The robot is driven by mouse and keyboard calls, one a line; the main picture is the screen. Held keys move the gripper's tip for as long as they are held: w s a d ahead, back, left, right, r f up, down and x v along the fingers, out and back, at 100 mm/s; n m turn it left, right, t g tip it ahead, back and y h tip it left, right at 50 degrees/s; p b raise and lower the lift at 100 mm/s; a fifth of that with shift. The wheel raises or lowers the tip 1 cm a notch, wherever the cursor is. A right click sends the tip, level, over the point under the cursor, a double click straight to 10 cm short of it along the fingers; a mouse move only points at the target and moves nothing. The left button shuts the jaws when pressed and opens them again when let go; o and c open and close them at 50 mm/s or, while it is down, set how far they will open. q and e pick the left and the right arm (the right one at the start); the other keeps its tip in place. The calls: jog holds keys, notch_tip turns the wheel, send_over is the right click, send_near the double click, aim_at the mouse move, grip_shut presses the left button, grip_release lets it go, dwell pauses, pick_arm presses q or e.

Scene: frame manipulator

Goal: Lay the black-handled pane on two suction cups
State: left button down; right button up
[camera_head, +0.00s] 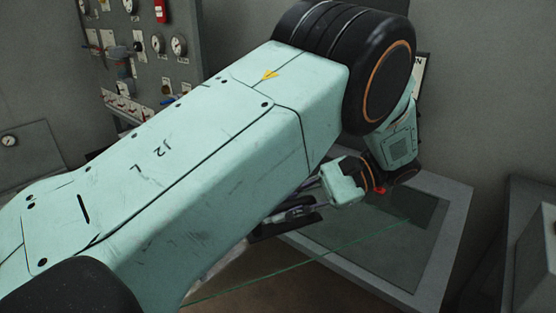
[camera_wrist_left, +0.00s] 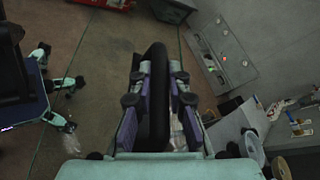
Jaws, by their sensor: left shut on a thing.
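The clear glass pane (camera_head: 322,255) shows in the head view mainly as a thin green edge running from lower left up to the right. Its black handle (camera_wrist_left: 156,100) stands upright between the fingers of my left gripper (camera_wrist_left: 155,92) in the wrist view. The left gripper is shut on this handle. In the head view the left gripper (camera_head: 296,211) is partly hidden behind my large pale green arm, and so is much of the pane. I cannot make out the two suction cups for certain. My right gripper is not in view.
A grey frame (camera_head: 457,230) with a dark recessed panel lies beyond the pane at the right. A gauge panel (camera_head: 140,45) stands at the upper left. A grey cabinet (camera_head: 520,215) is at the right edge. Bare floor (camera_wrist_left: 110,45) shows in the wrist view.

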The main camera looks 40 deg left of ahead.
aim_at(298, 252)
pick_arm(q)
jog(key=s+d+n+g+h, duration=0.1)
jog(key=s+d+f+n+h, duration=0.1)
jog(key=d, duration=0.1)
jog(key=s+d+f+n+g+h, duration=0.1)
jog(key=d+n+h, duration=0.1)
jog(key=shift+s+d+f+g, duration=0.15)
jog(key=shift+s+f+g, duration=0.05)
jog(key=shift+s+g, duration=0.15)
jog(key=d+f+n+t+h+b, duration=0.2)
jog(key=d+n+t+h+b, duration=0.2)
jog(key=d+n+t+h, duration=1.15)
jog(key=w+a+f+n+t+h+b, duration=0.1)
jog(key=f+n+t+b, duration=0.1)
jog(key=f+n, duration=0.4)
jog(key=w+a+f+n+t+h+b, duration=0.1)
jog(key=w+f+n+t+b, duration=0.1)
jog(key=f+n, duration=0.4)
jog(key=shift+w+f+n+t+b, duration=0.35)
jog(key=shift+n+t+b, duration=0.35)
jog(key=shift+n+t, duration=0.45)
jog(key=shift+s+a, duration=0.1)
jog(key=shift+s, duration=0.1)
